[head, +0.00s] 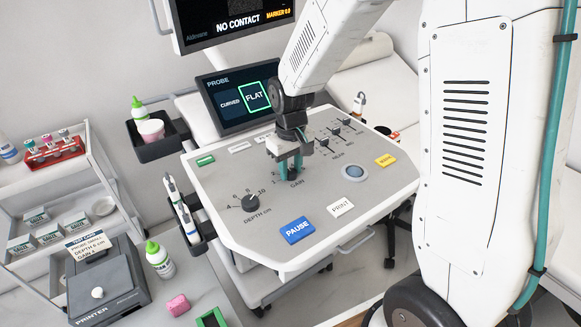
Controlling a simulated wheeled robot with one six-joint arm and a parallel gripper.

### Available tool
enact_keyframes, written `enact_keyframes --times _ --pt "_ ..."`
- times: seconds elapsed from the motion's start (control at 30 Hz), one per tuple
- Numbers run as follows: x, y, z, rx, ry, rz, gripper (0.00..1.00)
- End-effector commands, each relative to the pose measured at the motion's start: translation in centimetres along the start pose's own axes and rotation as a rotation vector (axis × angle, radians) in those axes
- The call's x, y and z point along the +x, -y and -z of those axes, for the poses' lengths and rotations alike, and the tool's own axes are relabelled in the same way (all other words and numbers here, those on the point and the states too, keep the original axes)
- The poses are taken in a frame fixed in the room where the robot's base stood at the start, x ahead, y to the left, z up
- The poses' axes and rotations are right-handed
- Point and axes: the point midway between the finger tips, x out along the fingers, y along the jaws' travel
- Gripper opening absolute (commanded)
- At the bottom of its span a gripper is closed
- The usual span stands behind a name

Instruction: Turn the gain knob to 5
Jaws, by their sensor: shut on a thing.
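My gripper (289,164) points down at the console panel (222,180), its fingers shut around the gain knob (289,173). Only a little of the dark knob shows low between the fingers. The printed word GAIN stands just in front of it, and small low scale numbers show to its left. The rest of the scale and the knob's pointer are hidden by my gripper, so I cannot tell its setting.
The depth knob (251,203) is in front and to the left. Sliders (322,142) stand behind to the right. A trackball (355,172), a blue PAUSE button (297,230) and a white PRINT button (341,207) are nearby. The probe screen (238,98) rises behind the panel.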

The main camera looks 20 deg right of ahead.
Motion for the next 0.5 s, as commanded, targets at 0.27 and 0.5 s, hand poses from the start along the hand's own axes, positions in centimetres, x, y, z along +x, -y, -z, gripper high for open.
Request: enact_keyframes --times 0.27,0.5 --pt "-0.11 -0.03 0.13 0.261 -0.004 0.0 0.08" --pt "-0.12 -0.03 0.13 0.488 -0.004 0.0 0.08"
